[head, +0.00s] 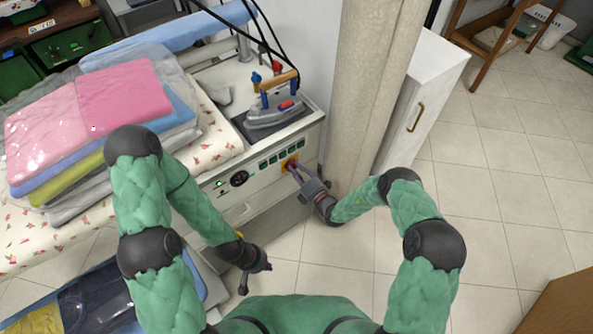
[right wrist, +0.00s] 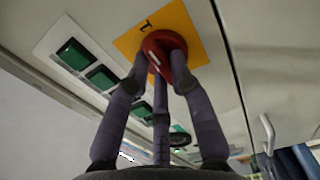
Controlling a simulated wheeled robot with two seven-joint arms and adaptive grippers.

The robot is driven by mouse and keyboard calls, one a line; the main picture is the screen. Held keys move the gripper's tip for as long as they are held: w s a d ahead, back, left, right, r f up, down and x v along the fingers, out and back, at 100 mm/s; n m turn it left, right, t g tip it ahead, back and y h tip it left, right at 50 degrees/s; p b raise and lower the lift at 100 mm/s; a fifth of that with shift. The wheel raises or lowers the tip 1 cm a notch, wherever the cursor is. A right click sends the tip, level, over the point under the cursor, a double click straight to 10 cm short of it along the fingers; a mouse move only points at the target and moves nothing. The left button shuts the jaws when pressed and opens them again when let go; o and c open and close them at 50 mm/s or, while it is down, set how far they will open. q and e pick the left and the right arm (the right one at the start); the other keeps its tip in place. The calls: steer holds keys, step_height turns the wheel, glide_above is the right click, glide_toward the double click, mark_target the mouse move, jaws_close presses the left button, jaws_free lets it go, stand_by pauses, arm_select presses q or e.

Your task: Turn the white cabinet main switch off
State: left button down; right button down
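The white cabinet (head: 245,205) stands in front of me, with a control panel along the top of its front. Its main switch is a red rotary knob (right wrist: 163,45) on a yellow plate (right wrist: 195,22), marked "1"; a small white mark shows on the knob. The yellow plate also shows in the head view (head: 289,164). My right gripper (head: 293,170) is at the knob; in the right wrist view its fingertips (right wrist: 160,72) close on the knob from both sides and partly hide it. My left gripper (head: 255,275) hangs empty and low before the cabinet, its fingers apart.
Several green buttons (right wrist: 102,77) sit beside the switch. A gauge (head: 239,178) is further left on the panel. An iron (head: 272,113) rests on the cabinet top. Folded bagged clothes (head: 85,110) lie at left. A pillar (head: 368,80) stands close right of my right gripper.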

steer(key=shift+n, duration=0.3)
steer(key=n+p, duration=0.1)
steer(key=n, duration=0.2)
steer(key=shift+a+n, duration=0.1)
steer(key=shift+n, duration=0.2)
steer(key=shift+s+a+f+n+p, duration=0.1)
steer(key=shift+n+p, duration=0.1)
steer(key=shift+n, duration=2.05)
steer(key=shift+s+d+f+n+p, duration=0.15)
steer(key=shift+n+p, duration=0.1)
steer(key=shift+n, duration=2.05)
steer(key=shift+w+a+f+n+p, duration=0.1)
steer(key=shift+a+n+p, duration=0.1)
steer(key=shift+n, duration=2.05)
steer(key=c, duration=1.1)
jaws_free()
